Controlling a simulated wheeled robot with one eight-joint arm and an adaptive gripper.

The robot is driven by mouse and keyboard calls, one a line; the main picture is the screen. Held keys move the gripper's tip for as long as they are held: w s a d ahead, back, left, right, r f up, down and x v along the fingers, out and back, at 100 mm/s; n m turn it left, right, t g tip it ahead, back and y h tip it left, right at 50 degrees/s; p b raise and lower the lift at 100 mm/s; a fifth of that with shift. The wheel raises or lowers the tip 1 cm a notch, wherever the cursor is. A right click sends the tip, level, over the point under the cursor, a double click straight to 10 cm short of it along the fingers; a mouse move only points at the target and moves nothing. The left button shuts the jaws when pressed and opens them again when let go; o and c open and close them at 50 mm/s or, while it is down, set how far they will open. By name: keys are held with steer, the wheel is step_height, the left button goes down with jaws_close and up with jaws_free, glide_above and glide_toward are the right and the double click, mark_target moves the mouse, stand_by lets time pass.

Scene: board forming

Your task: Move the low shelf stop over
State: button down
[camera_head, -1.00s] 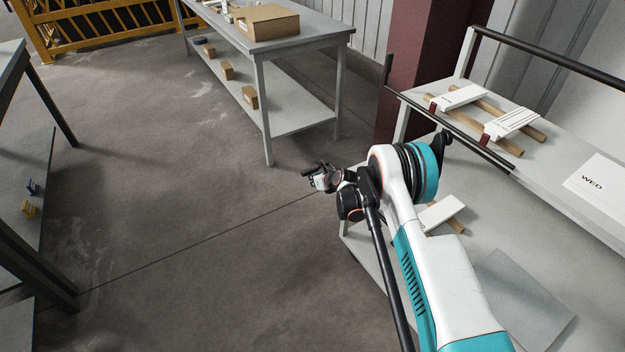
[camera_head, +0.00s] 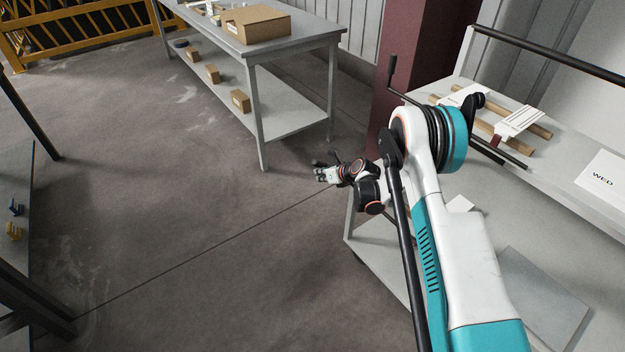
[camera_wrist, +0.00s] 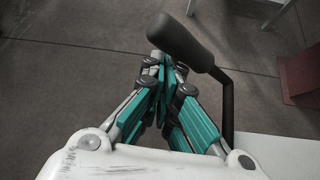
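The low shelf stop seems to be a dark bar with a crank-like black handle (camera_wrist: 180,40) at the lower shelf (camera_wrist: 285,155). In the wrist view the handle crosses close beside and partly over my fingertips, and its rod bends down at the right. Its dark grip (camera_head: 320,163) also shows small in the head view. My gripper (camera_head: 322,175) is off the left end of the lower shelf. Its teal fingers (camera_wrist: 166,68) come together at the tips and look shut, with nothing seen between them. Whether they touch the handle I cannot tell. My arm hides much of the bar.
The upper shelf (camera_head: 560,165) has a similar black bar with an upright handle (camera_head: 391,70), wooden rails and white boards (camera_head: 518,122). A grey table (camera_head: 252,75) with cartons stands behind. A dark red column (camera_head: 425,45) rises beside the shelf. Open floor lies left.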

steer(key=w+d+r+m+g+y, duration=0.1)
steer(key=w+d+r+y, duration=0.1)
steer(key=d+r, duration=0.3)
steer(key=shift+w+d+r+b, duration=0.3)
steer(key=shift+w+b, duration=0.1)
steer(key=shift+w, duration=0.5)
steer(key=shift+w+d, duration=0.1)
steer(key=shift+d, duration=0.05)
stand_by(0.4)
